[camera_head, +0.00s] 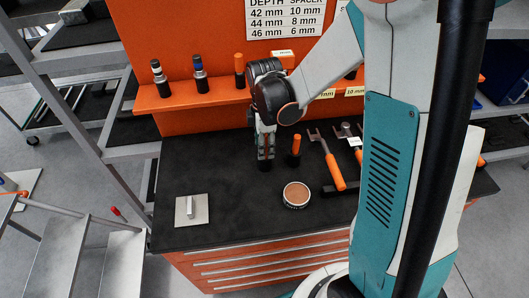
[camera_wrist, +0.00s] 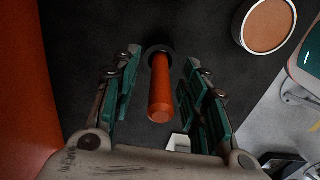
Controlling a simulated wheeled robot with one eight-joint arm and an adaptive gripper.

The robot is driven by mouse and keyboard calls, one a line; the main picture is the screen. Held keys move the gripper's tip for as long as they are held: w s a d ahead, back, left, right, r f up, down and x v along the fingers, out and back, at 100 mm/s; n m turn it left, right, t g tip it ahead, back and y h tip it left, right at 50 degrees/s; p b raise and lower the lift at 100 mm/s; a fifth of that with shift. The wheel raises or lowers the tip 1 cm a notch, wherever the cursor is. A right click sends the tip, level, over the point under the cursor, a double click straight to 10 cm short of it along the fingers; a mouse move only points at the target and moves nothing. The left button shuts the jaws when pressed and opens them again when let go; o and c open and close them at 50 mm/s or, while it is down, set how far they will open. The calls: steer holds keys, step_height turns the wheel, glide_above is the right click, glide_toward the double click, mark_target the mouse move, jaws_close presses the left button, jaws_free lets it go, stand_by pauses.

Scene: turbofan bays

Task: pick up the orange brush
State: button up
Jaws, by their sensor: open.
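The orange brush (camera_head: 296,146) stands upright on the dark worktop, with its orange handle up and a dark round base below. In the wrist view the brush (camera_wrist: 160,88) appears between the two finger pads, with a gap on each side. My gripper (camera_head: 266,156) is open and empty, pointing down just left of the brush in the head view. Its fingers do not visibly touch the brush. How far the fingertips are above the worktop is hard to tell.
A round tin with a brown top (camera_head: 297,194) lies in front of the brush. A fork-shaped tool with an orange handle (camera_head: 330,163) lies to its right. A pale plate with an upright grip (camera_head: 191,209) is at front left. An orange shelf (camera_head: 190,97) behind holds bottles.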

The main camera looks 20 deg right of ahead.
steer(key=shift+f, duration=0.35)
steer(key=shift+c, duration=0.6)
jaws_close()
steer(key=shift+r, duration=0.15)
step_height(320, 180, up, 20)
steer(key=p, duration=0.4)
